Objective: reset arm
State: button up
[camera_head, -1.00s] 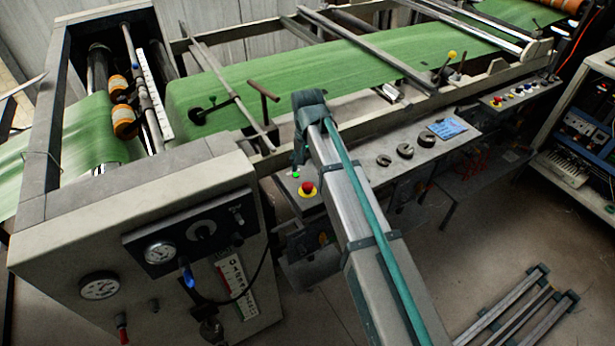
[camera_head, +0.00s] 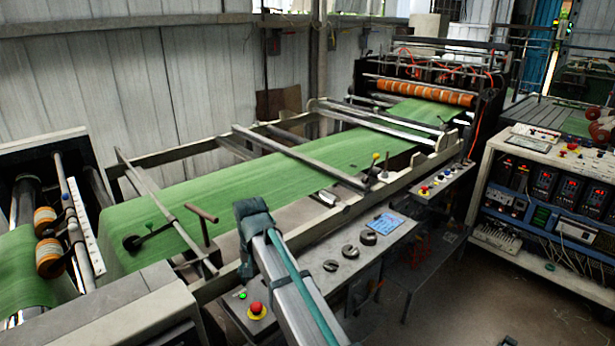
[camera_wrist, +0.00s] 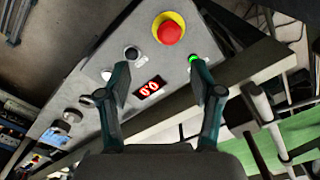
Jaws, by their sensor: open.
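My gripper (camera_wrist: 163,88) shows in the wrist view with its two fingers spread apart and nothing between them. It points at a grey control panel (camera_wrist: 118,42) with a red emergency button (camera_wrist: 169,31) on a yellow base, a lit green button (camera_wrist: 195,59) and a red number display (camera_wrist: 150,88). In the head view my arm reaches up from the bottom middle, and its end hides the fingers. The red button (camera_head: 257,310) and green light (camera_head: 243,295) sit just left of my arm there.
A green woven sheet (camera_head: 230,185) runs through the machine behind my arm. A metal T-handle (camera_head: 202,222) stands near my arm's end. Three dark knobs (camera_head: 350,251) and a blue plate (camera_head: 385,222) lie on the panel. A control cabinet (camera_head: 550,195) stands at the right. Floor shows at lower right.

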jog(key=d+f, duration=1)
jog(key=d, duration=0.2)
jog(key=s+d+f+m, duration=0.1)
jog(key=s+d+f, duration=0.35)
jog(key=d, duration=0.35)
jog(key=s+d+f, duration=0.4)
jog(key=d+f, duration=0.2)
jog(key=d, duration=0.3)
jog(key=s+d+f+m, duration=0.1)
jog(key=s+d+f, duration=0.3)
jog(key=d+f, duration=0.3)
jog(key=s+f+g, duration=0.2)
jog(key=s+f, duration=0.3)
jog(key=s, duration=0.5)
jog(key=s+d+f+g, duration=0.1)
jog(key=s+f+g, duration=0.1)
jog(key=s+f, duration=0.4)
jog(key=s+f+g, duration=0.2)
jog(key=s+f, duration=0.4)
jog(key=s, duration=0.7)
jog(key=shift+s+d+f+g, duration=0.15)
jog(key=shift+s+d+g, duration=0.15)
jog(key=shift+g, duration=0.1)
jog(key=shift+c, duration=0.3)
